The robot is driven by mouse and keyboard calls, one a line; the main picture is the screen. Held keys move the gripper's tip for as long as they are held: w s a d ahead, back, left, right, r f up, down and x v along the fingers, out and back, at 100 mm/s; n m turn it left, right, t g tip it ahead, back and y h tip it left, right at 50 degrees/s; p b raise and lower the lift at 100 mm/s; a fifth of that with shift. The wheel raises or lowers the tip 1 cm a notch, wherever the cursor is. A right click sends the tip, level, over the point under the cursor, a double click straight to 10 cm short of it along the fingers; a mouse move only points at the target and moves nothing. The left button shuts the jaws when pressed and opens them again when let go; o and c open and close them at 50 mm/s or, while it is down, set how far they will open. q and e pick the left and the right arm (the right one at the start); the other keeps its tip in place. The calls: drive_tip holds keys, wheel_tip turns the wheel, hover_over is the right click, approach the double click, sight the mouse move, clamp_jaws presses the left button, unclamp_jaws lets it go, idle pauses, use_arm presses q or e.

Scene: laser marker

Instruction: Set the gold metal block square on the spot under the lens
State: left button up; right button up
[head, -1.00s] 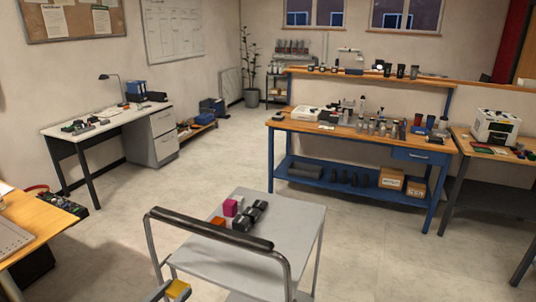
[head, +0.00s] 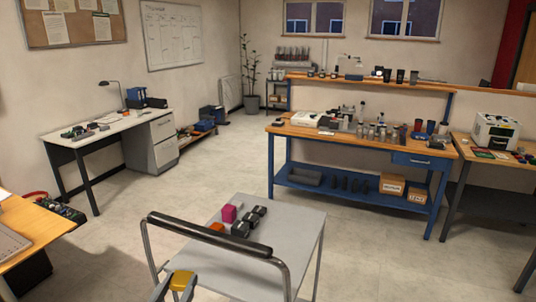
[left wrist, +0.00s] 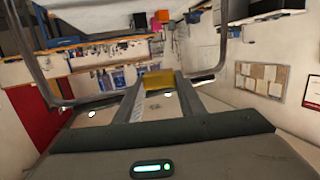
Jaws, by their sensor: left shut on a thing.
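In the left wrist view the gold block (left wrist: 158,81) sits between the two finger tips, clear of any surface. My right gripper is not in view. I cannot make out a lens or a marked spot under one in these frames.
A grey cart (head: 285,222) with a black handle bar (head: 205,232) stands close in front, bearing a pink block (head: 229,213), an orange block (head: 216,227) and several dark blocks (head: 240,229). A wooden desk (head: 30,230) is at left. Blue workbench (head: 300,131) and white machine (head: 496,131) stand beyond open floor.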

use_arm(q)
drive_tip(key=shift+s+a+r+n+y, duration=0.3)
drive_tip(key=shift+r+n+y, duration=0.15)
drive_tip(key=shift+y, duration=0.15)
idle(0.4)
drive_tip(key=shift+w+f, duration=0.1)
idle(0.3)
